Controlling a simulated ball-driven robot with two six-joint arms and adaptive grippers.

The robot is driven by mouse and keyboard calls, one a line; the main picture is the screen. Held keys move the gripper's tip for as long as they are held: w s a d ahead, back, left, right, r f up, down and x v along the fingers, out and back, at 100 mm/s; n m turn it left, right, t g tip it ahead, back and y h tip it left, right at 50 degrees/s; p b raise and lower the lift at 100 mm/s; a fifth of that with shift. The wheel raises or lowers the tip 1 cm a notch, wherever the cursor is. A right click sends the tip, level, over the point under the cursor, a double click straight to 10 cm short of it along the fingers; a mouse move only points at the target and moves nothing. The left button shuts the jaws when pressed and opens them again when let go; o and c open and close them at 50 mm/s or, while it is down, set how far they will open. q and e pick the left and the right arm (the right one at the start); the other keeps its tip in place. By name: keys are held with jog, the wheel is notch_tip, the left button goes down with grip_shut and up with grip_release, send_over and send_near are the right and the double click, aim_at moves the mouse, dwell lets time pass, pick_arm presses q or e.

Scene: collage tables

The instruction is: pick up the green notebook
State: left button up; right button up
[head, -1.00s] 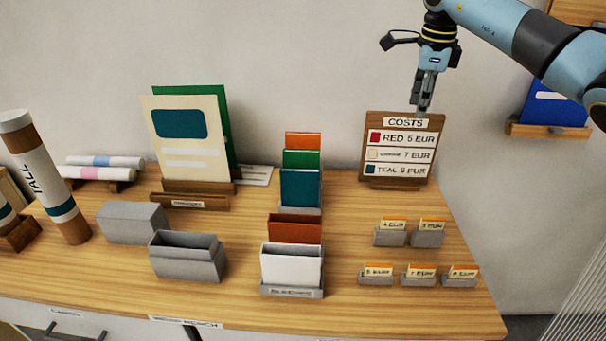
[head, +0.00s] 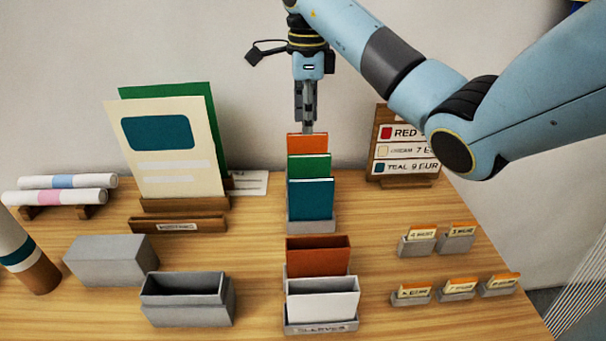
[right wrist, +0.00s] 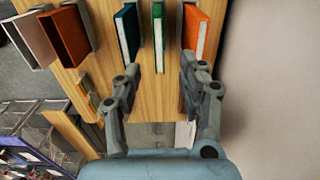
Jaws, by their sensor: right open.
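The green notebook (head: 308,168) stands upright in a grey rack (head: 312,226), between an orange notebook (head: 307,143) behind it and a teal notebook (head: 311,199) in front. Only its upper part shows in the head view. My right gripper (head: 307,128) points down just above and behind the notebook row, open and empty. In the right wrist view the green notebook (right wrist: 157,28) shows edge-on, in line with the gap between the open fingers (right wrist: 161,66). The orange notebook (right wrist: 197,32) and teal notebook (right wrist: 127,32) flank it closely. My left gripper is out of view.
A rack with orange-brown and white sleeves (head: 321,300) stands in front. A costs sign (head: 398,180) is at right, partly behind my arm. Tall cream and green boards (head: 165,150), grey boxes (head: 189,308) and rolls (head: 60,196) are at left. Small card holders (head: 415,247) are at right.

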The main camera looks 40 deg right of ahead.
aim_at(310, 155)
notch_tip(310, 155, down, 4)
jog(key=b, duration=0.3)
jog(key=shift+f, duration=0.15)
jog(key=shift+s+d+f+b, duration=0.15)
jog(key=shift+f+b, duration=0.15)
jog(key=shift+f, duration=0.3)
jog(key=shift+s+a+f+b, duration=0.1)
jog(key=shift+f+b, duration=0.2)
jog(key=shift+f, duration=0.25)
notch_tip(310, 155, down, 2)
jog(key=shift+d+p, duration=0.1)
jog(key=shift+p, duration=0.45)
jog(key=shift+f, duration=0.45)
jog(key=shift+c, duration=0.5)
jog(key=c, duration=0.7)
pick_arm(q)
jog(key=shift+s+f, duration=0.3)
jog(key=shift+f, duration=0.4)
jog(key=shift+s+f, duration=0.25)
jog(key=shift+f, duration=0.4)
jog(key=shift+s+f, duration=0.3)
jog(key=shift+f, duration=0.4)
pick_arm(e)
grip_shut()
